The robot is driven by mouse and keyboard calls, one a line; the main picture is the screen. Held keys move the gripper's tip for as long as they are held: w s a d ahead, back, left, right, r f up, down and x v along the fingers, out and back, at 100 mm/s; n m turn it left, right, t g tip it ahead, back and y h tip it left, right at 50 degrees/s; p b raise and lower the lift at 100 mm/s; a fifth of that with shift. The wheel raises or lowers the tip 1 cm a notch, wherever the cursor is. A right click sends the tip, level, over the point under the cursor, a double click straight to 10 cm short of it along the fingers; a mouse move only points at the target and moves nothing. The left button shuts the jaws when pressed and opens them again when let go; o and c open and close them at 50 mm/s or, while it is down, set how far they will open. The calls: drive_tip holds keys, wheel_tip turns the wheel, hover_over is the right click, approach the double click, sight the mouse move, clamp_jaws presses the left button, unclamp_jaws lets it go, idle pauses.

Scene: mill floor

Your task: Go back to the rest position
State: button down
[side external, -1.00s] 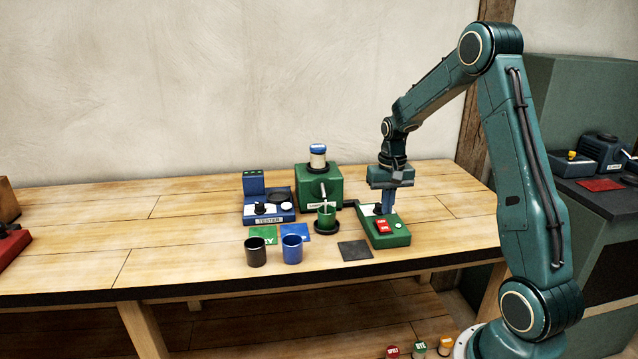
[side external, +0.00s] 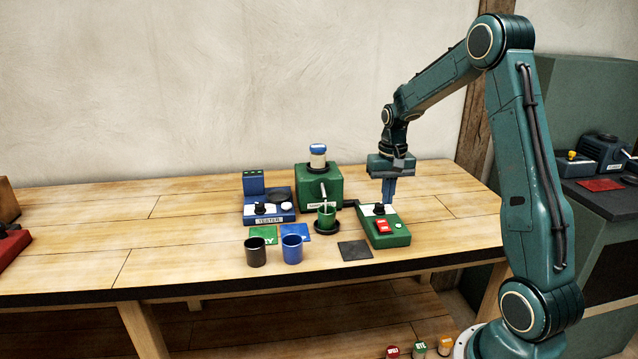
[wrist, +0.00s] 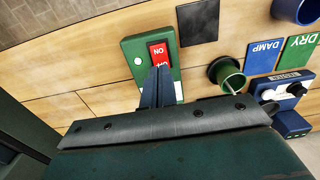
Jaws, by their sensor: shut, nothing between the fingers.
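My gripper (side external: 388,191) is shut and empty, pointing down just above the green switch box (side external: 388,238). The box has a red rocker switch (side external: 383,227), a dark knob and a pale button. In the wrist view my shut fingers (wrist: 158,85) overlap the lower part of the red switch (wrist: 160,58), which is marked ON. From the side view the fingertips look raised above the box; the exact gap is hard to tell.
Left of the box stand a green mill (side external: 319,186) with a green cup (side external: 326,214) at its front, a blue tester (side external: 270,209), a black cup (side external: 256,252) and a blue cup (side external: 292,249). A dark square pad (side external: 355,251) lies in front. The space above the bench is clear.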

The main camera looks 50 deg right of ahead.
drive_tip(key=s+a+r+n+t+h, duration=0.1)
drive_tip(key=s+a+r+n+t, duration=0.3)
drive_tip(key=a+r, duration=1)
drive_tip(key=s+a+n+t+y, duration=0.1)
drive_tip(key=s+a+n, duration=0.3)
drive_tip(key=s+a, duration=0.8)
drive_tip(key=shift+s+a+f+n+t, duration=0.15)
drive_tip(key=shift+s+n+t, duration=0.2)
drive_tip(key=shift+s, duration=0.4)
